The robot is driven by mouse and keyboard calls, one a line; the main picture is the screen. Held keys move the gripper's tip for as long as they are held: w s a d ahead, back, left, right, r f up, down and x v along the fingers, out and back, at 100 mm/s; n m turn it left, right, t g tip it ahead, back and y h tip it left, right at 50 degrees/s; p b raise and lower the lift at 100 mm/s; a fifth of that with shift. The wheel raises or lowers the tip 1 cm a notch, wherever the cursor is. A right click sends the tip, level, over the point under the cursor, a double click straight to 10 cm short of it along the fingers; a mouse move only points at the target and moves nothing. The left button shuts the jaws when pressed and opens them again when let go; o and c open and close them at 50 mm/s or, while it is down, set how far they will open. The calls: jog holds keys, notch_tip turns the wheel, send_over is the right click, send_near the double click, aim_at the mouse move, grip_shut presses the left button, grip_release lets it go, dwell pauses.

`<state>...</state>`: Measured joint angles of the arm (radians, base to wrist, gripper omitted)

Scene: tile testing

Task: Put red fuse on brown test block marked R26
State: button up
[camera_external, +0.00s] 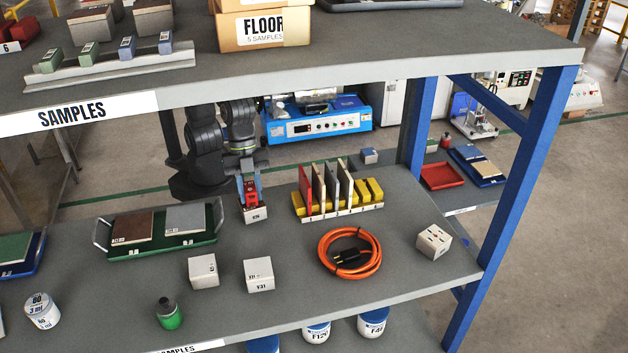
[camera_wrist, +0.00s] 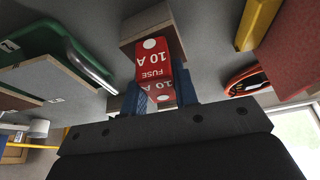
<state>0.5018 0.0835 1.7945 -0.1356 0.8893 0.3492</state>
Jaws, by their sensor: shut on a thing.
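My gripper (camera_external: 251,184) is shut on the red fuse (camera_external: 251,195), over the middle shelf. In the wrist view, the fuse (camera_wrist: 152,66), marked 10 A FUSE, sits between the blue fingers of my gripper (camera_wrist: 160,92). A small block (camera_external: 256,215) is right below the fuse in the external view; its label is too small to read for certain. In the wrist view, this block (camera_wrist: 139,24) has a brownish side and lies just beyond the fuse's far end. I cannot tell whether fuse and block touch.
A rack of upright tiles and yellow blocks (camera_external: 373,188) stands close on the right. A green tray (camera_external: 150,250) with two tiles is on the left. An orange cable coil (camera_external: 326,263), a block marked Y31 (camera_external: 259,281) and another pale block (camera_external: 203,274) are in front. The SAMPLES shelf (camera_external: 190,91) hangs above.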

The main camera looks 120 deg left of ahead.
aim_at(250, 190)
jog(key=o, duration=1)
jog(key=shift+f, duration=0.15)
jog(key=v, duration=1.2)
jog(key=shift+r, duration=0.2)
jog(key=x, duration=1.2)
jog(key=shift+f, duration=0.2)
notch_tip(250, 190, up, 2)
jog(key=shift+r, duration=0.75)
